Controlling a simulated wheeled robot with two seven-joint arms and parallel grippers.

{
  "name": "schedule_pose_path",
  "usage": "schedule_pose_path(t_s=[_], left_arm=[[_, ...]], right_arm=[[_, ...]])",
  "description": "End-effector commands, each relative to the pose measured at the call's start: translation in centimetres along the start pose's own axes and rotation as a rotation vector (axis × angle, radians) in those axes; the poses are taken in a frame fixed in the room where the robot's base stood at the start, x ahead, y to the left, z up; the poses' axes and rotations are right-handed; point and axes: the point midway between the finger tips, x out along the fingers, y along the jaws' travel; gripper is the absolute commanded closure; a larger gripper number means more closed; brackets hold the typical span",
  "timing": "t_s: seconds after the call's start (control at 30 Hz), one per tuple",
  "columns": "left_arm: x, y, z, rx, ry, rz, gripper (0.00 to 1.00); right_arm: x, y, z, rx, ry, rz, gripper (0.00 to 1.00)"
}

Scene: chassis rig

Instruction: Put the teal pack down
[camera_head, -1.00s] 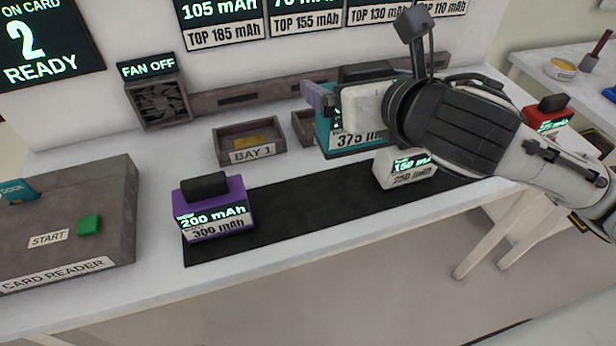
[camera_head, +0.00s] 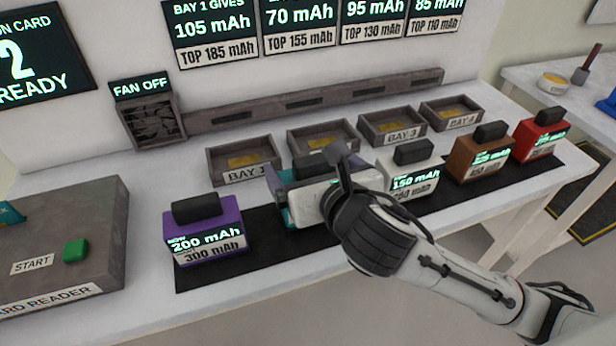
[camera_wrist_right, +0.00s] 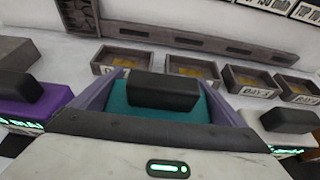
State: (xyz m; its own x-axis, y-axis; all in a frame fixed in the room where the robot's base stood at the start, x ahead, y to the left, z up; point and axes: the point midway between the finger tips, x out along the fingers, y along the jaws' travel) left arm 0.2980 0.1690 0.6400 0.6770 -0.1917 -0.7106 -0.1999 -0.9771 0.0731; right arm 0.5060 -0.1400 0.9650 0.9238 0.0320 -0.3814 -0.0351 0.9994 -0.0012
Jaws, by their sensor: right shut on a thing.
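The teal pack (camera_head: 291,214) is between the purple pack and the white pack in the head view, mostly hidden by my right gripper. Its teal top and black handle (camera_wrist_right: 163,92) show in the right wrist view. My right gripper (camera_head: 300,183) is shut on it, with a purple-grey finger on each side. The pack is over or on the black mat (camera_head: 262,262), in front of the bays; I cannot tell whether its underside touches. My left gripper is not in view.
The purple pack (camera_head: 207,228) stands to the left and the white pack (camera_head: 411,170) close to the right. Brown (camera_head: 478,153) and red (camera_head: 540,136) packs stand farther right. Several open bays, including BAY 3 (camera_head: 391,125), line the back. The card reader (camera_head: 95,240) is at left.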

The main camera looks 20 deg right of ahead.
Motion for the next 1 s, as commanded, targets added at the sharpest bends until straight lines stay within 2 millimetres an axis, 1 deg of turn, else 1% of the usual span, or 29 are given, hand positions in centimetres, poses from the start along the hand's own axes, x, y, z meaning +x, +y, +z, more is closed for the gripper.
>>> schedule_pose_path(t_s=[0.03, 0.13, 0.4, 0.53, 0.57, 0.6, 0.9, 1.0], left_arm=[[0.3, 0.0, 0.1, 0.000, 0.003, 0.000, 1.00], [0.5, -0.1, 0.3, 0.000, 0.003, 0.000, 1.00], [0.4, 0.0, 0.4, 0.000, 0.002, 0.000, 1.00], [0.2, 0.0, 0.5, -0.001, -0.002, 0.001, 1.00], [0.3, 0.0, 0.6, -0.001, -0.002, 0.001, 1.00], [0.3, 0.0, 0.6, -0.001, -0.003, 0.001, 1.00], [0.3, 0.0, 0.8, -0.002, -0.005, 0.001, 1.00], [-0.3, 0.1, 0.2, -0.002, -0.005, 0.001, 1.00]], right_arm=[[0.4, 0.0, -1.0, 0.001, 0.001, 0.000, 0.51], [0.8, 0.0, -2.0, 0.000, -0.001, 0.000, 0.51], [0.9, 0.0, -2.0, 0.000, -0.004, 0.001, 0.51], [1.0, 0.0, -2.3, 0.000, -0.003, 0.001, 0.51], [1.0, 0.0, -2.5, 0.000, 0.002, 0.001, 0.01], [1.0, 0.0, -2.5, 0.000, 0.002, 0.001, 0.00], [0.9, 0.0, -2.2, 0.000, 0.000, 0.001, 0.00], [0.5, 0.1, -1.8, -0.002, 0.002, 0.003, 0.00]])
